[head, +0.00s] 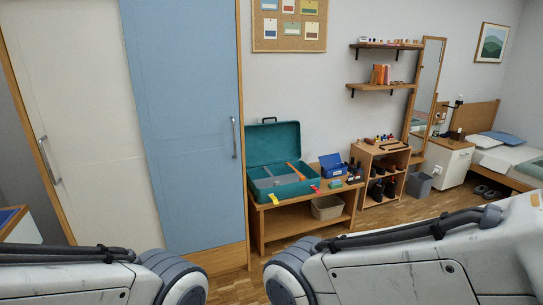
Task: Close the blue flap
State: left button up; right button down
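A small blue box (333,170) sits on the low wooden table, right of a larger teal case. Its upper part looks like a raised blue flap (330,160), but it is too small to tell how far open it is. The teal case (278,187) has its lid (274,143) standing up against the wall. A tall blue panel (185,120) of the wardrobe stands at the left. Parts of my two arms cross the bottom of the head view, far in front of the table. Both grippers are out of view.
The low wooden table (262,215) has a bin on its lower shelf. A small shelf unit (370,165) with shoes stands to its right, then a grey bin (419,185), a white cabinet (455,167) and a bed (505,158). Wooden floor (400,207) shows clear before them.

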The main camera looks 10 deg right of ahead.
aim_at(325, 161)
jog(key=z, duration=0.8)
jog(key=i, duration=1.9)
jog(key=z, duration=0.25)
jog(key=i, duration=2)
jog(key=u, duration=1.1)
jog(key=i, duration=1)
jog(key=u, duration=0.5)
